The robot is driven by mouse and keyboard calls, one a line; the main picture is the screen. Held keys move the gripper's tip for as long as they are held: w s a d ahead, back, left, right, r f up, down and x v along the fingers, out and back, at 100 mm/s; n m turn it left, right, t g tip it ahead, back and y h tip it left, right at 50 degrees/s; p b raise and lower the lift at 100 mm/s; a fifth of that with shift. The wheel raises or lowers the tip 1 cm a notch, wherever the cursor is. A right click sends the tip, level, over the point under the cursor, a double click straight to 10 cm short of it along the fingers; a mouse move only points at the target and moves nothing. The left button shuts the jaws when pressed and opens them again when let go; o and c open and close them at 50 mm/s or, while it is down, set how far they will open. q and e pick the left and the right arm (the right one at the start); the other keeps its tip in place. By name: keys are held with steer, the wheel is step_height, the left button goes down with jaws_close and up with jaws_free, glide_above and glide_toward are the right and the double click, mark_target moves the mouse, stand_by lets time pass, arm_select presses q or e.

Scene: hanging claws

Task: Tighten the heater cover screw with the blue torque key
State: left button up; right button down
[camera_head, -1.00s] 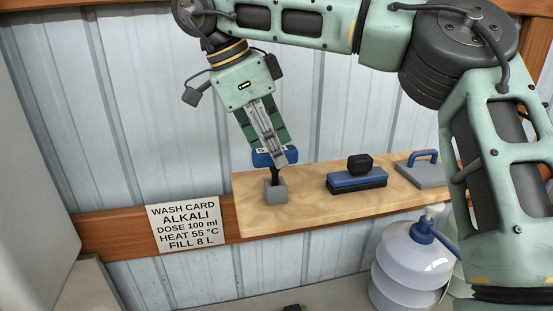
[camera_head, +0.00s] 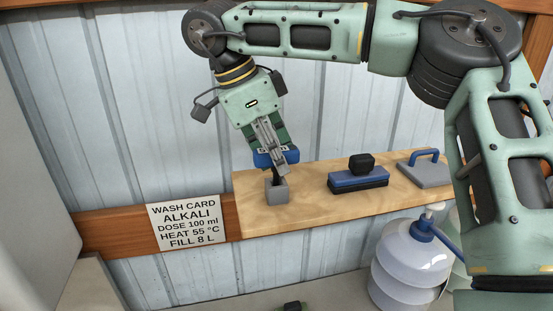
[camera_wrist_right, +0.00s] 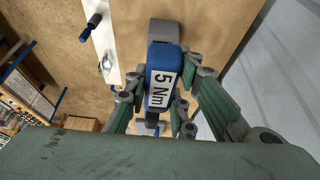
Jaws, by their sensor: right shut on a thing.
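The blue torque key (camera_head: 277,157) stands upright at the left end of the wooden shelf, its dark shaft down in a small grey block (camera_head: 276,191). In the right wrist view its blue handle (camera_wrist_right: 164,62) carries a white label reading "5 Nm". My right gripper (camera_head: 273,147) is shut on the handle from above; the fingers also show on both sides of it in the right wrist view (camera_wrist_right: 160,100). The heater cover screw cannot be made out in these frames. My left gripper is not in view.
On the wooden shelf (camera_head: 310,212), right of the key, are a blue and black brush-like block (camera_head: 358,180) and a grey plate with a blue handle (camera_head: 426,168). A large clear bottle (camera_head: 408,258) stands below. A wash card (camera_head: 187,222) hangs at left.

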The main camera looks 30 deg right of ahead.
steer(key=shift+r, duration=0.15)
steer(key=shift+r+b, duration=0.25)
steer(key=shift+b, duration=0.15)
steer(key=r, duration=0.3)
steer(key=shift+s+a+r+b, duration=0.1)
steer(key=shift+s+r+b, duration=0.2)
steer(key=shift+r+b, duration=0.05)
steer(key=s+a+r, duration=0.1)
steer(key=s+r, duration=0.5)
steer(key=s, duration=0.5)
steer(key=shift+a+r, duration=0.25)
steer(key=shift+a, duration=0.1)
